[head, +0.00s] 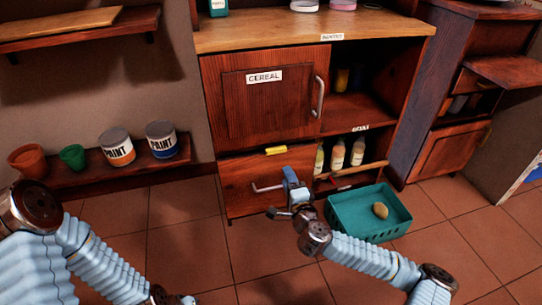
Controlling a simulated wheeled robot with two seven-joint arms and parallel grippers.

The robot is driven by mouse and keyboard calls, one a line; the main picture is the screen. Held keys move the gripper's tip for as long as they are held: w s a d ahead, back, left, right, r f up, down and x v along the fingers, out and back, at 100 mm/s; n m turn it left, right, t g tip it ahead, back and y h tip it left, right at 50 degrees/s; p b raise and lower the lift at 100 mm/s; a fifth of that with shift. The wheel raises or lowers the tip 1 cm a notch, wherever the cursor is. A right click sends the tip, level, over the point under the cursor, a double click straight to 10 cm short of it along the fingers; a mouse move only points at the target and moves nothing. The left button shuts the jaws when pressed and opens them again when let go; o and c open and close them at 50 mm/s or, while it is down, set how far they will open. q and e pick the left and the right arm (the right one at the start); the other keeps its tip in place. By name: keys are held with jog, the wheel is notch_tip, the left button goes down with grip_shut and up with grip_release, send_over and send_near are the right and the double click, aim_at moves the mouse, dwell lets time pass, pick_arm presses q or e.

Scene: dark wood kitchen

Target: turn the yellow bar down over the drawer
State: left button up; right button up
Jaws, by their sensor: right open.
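The yellow bar (276,150) sits at the top edge of the drawer (240,180), just below the cabinet door labelled CEREAL. It lies roughly level, and I cannot tell exactly how it is turned. The drawer has a wooden front and a metal handle (262,189), and it looks closed or nearly so. My right gripper (285,196) is open and empty in front of the drawer's right part, by the right end of the handle and below and right of the yellow bar. It hides part of the drawer front. My left arm shows at the lower left, its gripper outside the picture.
A teal crate (347,224) with a tan roundish item (380,210) stands on the floor right of the drawer. Several bottles (338,155) stand on the open lower shelf. A low shelf at left holds paint cans (117,147) and pots. The tiled floor in front is mostly clear.

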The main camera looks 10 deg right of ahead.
aim_at(276, 152)
jog(key=w, duration=1.1)
jog(key=shift+w+a+b, duration=0.25)
jog(key=shift+w+b, duration=0.1)
grip_shut()
